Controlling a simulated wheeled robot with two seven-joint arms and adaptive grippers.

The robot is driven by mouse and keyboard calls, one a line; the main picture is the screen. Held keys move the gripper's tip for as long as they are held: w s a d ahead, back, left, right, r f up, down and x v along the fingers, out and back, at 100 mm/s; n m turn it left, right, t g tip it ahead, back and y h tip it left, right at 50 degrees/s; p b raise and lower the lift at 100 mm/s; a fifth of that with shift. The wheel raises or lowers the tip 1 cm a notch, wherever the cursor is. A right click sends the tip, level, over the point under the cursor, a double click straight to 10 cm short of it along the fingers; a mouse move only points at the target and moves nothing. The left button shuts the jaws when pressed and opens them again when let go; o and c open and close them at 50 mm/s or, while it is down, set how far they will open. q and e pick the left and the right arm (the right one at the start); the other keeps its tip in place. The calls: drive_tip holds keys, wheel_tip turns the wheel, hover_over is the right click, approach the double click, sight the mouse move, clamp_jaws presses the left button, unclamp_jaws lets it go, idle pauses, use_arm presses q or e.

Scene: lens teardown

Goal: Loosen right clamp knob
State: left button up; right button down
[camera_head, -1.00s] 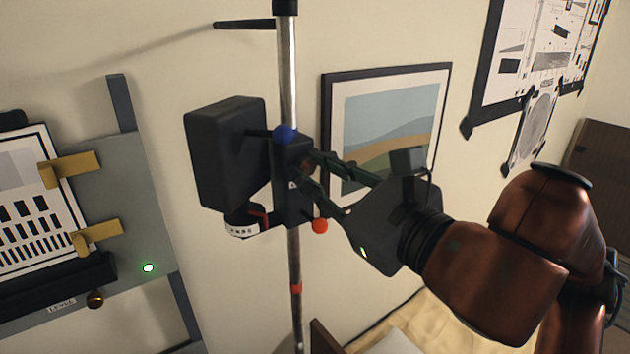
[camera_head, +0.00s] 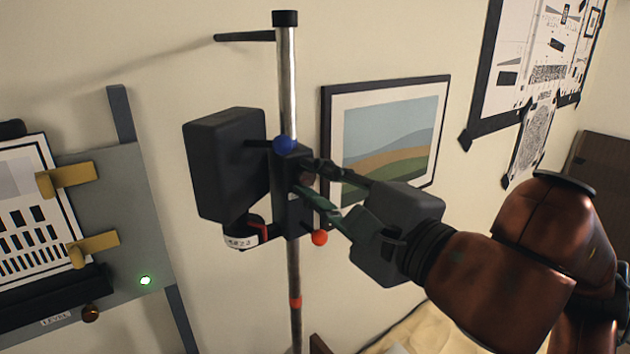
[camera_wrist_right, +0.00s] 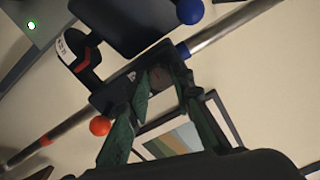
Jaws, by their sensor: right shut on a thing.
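A black clamp block (camera_head: 292,215) sits on an upright metal pole (camera_head: 288,80) and carries a dark box-shaped head (camera_head: 225,165). The right clamp knob, small and dark brown, is on the block's right side and largely hidden by my fingers; it shows between the fingertips in the right wrist view (camera_wrist_right: 161,76). My right gripper (camera_head: 306,179) reaches in from the right, its two green-black fingers shut on this knob. A blue ball-ended knob (camera_head: 285,145) sits above it and an orange-red one (camera_head: 320,238) below. My left gripper is out of view.
A framed landscape picture (camera_head: 385,140) hangs on the wall behind my right gripper. A grey board (camera_head: 125,200) with brass clips and a green light stands at left. A dark rod (camera_head: 245,37) projects left from the pole's upper part.

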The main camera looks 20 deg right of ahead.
drive_tip(key=shift+n, duration=0.5)
drive_tip(key=c, duration=1.7)
unclamp_jaws()
drive_tip(key=shift+s, duration=0.2)
drive_tip(key=v, duration=1.1)
drive_tip(key=shift+s+d, duration=0.2)
drive_tip(key=shift+s, duration=0.15)
